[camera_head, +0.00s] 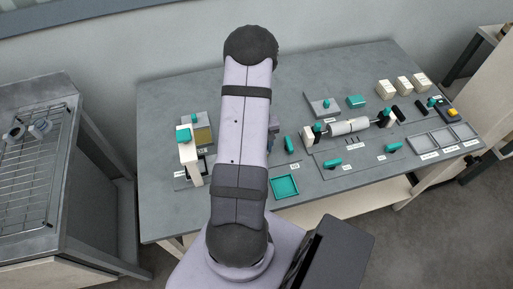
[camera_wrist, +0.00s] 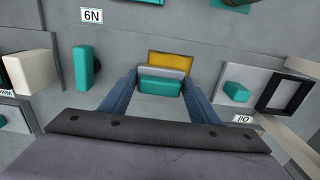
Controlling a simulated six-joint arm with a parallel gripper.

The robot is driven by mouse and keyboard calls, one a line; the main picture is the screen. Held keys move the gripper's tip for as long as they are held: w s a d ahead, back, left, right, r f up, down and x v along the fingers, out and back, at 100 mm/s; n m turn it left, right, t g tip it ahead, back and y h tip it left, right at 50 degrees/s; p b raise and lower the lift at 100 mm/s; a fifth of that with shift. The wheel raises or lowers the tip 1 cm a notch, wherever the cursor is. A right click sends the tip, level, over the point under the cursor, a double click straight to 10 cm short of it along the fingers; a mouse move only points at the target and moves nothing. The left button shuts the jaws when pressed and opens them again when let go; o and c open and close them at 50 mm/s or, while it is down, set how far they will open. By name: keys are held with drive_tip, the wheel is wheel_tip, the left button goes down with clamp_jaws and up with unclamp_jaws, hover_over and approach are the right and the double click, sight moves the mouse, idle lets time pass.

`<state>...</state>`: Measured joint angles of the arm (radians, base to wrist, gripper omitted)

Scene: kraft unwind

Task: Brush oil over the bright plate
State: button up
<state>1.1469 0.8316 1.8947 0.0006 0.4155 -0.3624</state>
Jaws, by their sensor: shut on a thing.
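My gripper (camera_wrist: 160,95) is shut on a teal block with a grey band and a yellow-orange far edge, which looks like a flat brush (camera_wrist: 160,86). The brush is between the two blue fingers, above the grey table surface. In the head view my arm hides most of the gripper and the brush. An olive-yellow square plate (camera_head: 204,136) lies on a grey base left of my arm; it may be the bright plate, but I cannot tell for sure. No oil can be made out.
A teal tray (camera_head: 285,187) sits near the table's front edge. A white roller (camera_head: 349,126) on its mount stands right of my arm. A white block with a teal top (camera_head: 187,150) stands left. A black frame (camera_wrist: 286,93) lies flat at right in the wrist view.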

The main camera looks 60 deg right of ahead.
drive_tip(key=shift+d, duration=0.1)
drive_tip(key=shift+s+d+f, duration=0.1)
drive_tip(key=shift+s+d, duration=0.65)
drive_tip(key=shift+s, duration=0.1)
drive_tip(key=shift+w, duration=0.1)
drive_tip(key=shift+w+a, duration=0.85)
drive_tip(key=shift+w+a, duration=0.1)
drive_tip(key=shift+a, duration=0.05)
drive_tip(key=shift+w+a, duration=0.75)
drive_tip(key=shift+w+a, duration=0.1)
drive_tip(key=shift+w+a, duration=0.75)
drive_tip(key=shift+a, duration=0.05)
